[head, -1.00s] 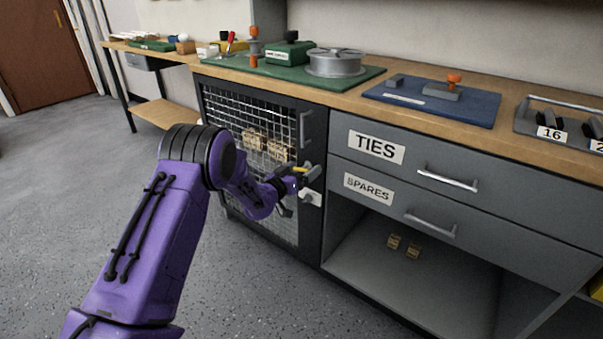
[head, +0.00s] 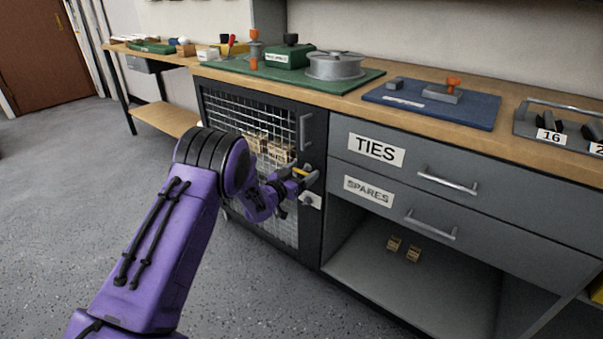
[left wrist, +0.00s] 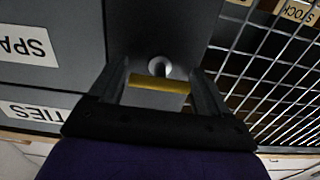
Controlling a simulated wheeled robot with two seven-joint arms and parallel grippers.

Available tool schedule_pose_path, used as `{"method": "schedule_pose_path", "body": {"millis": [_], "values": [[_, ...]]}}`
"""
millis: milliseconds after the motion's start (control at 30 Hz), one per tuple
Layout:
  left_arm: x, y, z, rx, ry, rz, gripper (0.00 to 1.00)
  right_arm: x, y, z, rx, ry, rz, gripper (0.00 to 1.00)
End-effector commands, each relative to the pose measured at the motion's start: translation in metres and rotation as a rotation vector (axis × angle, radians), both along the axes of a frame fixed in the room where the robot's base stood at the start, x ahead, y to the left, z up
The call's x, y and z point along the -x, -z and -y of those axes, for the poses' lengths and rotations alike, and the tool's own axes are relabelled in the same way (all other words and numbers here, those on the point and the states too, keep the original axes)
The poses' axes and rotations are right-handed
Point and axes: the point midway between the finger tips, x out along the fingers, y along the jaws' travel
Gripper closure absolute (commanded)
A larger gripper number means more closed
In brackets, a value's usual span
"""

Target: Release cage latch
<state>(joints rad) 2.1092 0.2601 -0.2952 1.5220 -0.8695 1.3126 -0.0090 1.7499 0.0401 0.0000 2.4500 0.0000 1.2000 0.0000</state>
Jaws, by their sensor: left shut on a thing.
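The wire-mesh cage door (head: 290,225) is shut under the bench, with a dark frame. Its latch has a yellow handle (head: 300,171) on the right side of the frame, partly covered by my gripper. My left gripper (head: 309,180) is at the latch and shut on the yellow handle. In the left wrist view the yellow handle (left wrist: 158,83) lies crosswise between the two fingers, with a round grey pin (left wrist: 159,67) just beyond it. A pale plate (head: 311,200) sits just below the gripper. My right gripper is in neither view.
Cartons (head: 278,151) stand behind the mesh. A vertical door handle (head: 305,131) is above the latch. Drawers marked TIES (head: 376,148) and SPARES (head: 369,189) are to the right, above an open shelf (head: 400,290). The floor (head: 60,200) at the left is clear.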

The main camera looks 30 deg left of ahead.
Motion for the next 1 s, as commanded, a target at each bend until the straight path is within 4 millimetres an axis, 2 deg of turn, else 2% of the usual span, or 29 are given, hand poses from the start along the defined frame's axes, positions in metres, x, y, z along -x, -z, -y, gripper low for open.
{"method": "schedule_pose_path", "body": {"millis": [33, 67, 100, 367, 467, 800, 1000], "values": [[0.0, 0.0, 0.0, -0.002, 0.0, -0.001, 0.53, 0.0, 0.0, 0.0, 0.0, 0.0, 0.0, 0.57], [0.0, 0.0, 0.0, -0.001, 0.0, -0.001, 0.13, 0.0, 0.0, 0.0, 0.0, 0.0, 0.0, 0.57], [0.0, 0.0, 0.0, -0.001, 0.0, -0.001, 0.03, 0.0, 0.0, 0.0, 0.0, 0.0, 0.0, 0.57], [0.0, 0.0, 0.0, 0.001, 0.0, -0.001, 0.03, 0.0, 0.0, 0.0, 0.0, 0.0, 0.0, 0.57], [0.008, -0.001, -0.001, 0.002, 0.0, -0.002, 0.03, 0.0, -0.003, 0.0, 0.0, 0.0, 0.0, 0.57], [0.083, -0.001, -0.006, 0.003, -0.001, -0.003, 0.03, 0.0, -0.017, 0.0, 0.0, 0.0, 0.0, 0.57], [0.104, 0.0, -0.008, 0.001, -0.001, -0.001, 0.03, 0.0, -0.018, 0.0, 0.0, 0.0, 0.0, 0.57]]}}
